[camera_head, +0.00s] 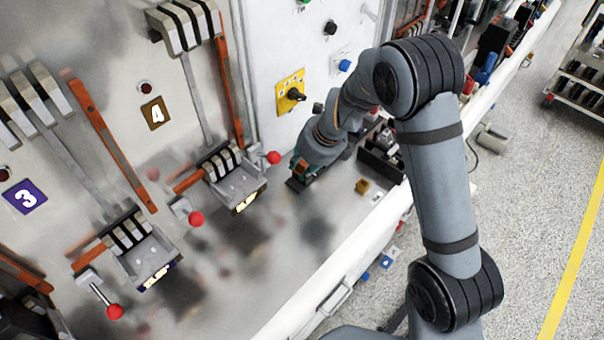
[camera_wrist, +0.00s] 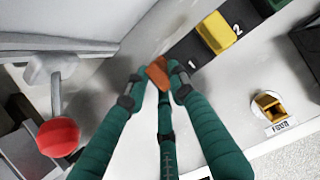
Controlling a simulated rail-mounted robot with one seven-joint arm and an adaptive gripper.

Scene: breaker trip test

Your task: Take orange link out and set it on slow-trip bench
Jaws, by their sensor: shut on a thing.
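My gripper (camera_wrist: 156,80) is shut on a small orange block, which I take to be the orange link (camera_wrist: 155,73). The link shows between the green fingertips in the wrist view. It is beside the left end of a dark strip (camera_wrist: 180,53) marked 1 and 2, close to the 1. I cannot tell whether it touches the strip. In the head view my gripper (camera_head: 304,172) is low over the grey shelf and the link is hidden. No label naming the slow-trip bench is readable.
A yellow block (camera_wrist: 215,32) sits on the strip by the 2. Another yellow piece (camera_wrist: 268,104) stands in a holder labelled FOUR. A red-knobbed lever (camera_wrist: 58,137) is at left. Panels 3 (camera_head: 25,197) and 4 (camera_head: 155,113) carry more levers. Bare shelf (camera_head: 290,265) lies in front.

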